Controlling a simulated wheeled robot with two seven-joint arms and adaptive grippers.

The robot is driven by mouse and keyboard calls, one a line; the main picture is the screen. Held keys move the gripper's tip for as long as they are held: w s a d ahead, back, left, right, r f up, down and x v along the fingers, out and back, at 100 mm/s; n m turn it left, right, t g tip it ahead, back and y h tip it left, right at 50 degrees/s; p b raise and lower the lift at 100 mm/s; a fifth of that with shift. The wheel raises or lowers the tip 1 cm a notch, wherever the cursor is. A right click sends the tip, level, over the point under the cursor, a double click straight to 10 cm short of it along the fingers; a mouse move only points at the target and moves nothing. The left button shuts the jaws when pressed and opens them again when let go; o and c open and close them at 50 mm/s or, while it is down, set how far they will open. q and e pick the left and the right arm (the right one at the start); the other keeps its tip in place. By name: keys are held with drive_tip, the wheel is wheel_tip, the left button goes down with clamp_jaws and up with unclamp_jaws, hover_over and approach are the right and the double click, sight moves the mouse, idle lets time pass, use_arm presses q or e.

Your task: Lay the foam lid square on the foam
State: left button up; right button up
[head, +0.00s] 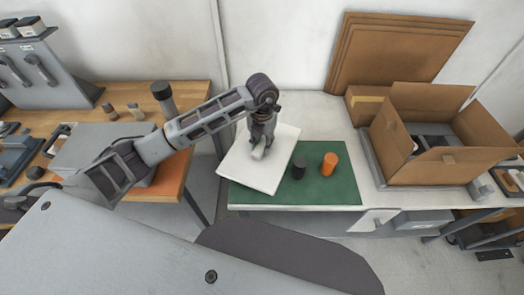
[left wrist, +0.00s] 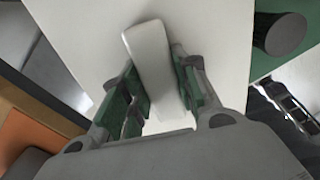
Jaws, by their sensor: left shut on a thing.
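The foam lid (head: 250,178) is a white square slab at the left end of the green mat, turned at an angle to it and overhanging the bench's left edge. My left gripper (head: 262,143) points down over it, shut on the pale upright grip block on its top. In the left wrist view the block (left wrist: 150,60) stands between the fingers (left wrist: 160,95), with the white lid (left wrist: 85,30) behind. Whether the lid touches the mat I cannot tell. The foam is not clearly seen; grey and dark contents (head: 433,140) show inside the open carton. My right gripper is not in view.
The open cardboard carton (head: 437,165) stands on the bench at right, flaps spread. A black cylinder (head: 299,167) and an orange one (head: 329,164) stand on the green mat (head: 320,194) between lid and carton. Flat cardboard (head: 395,52) leans behind. A wooden bench (head: 195,98) is at left.

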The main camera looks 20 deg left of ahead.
use_arm(q)
wheel_tip(320, 180, up, 2)
drive_tip(key=shift+r, duration=0.4)
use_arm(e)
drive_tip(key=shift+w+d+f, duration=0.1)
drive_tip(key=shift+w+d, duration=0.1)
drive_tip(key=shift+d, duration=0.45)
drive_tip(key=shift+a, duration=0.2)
use_arm(q)
drive_tip(key=shift+m, duration=0.3)
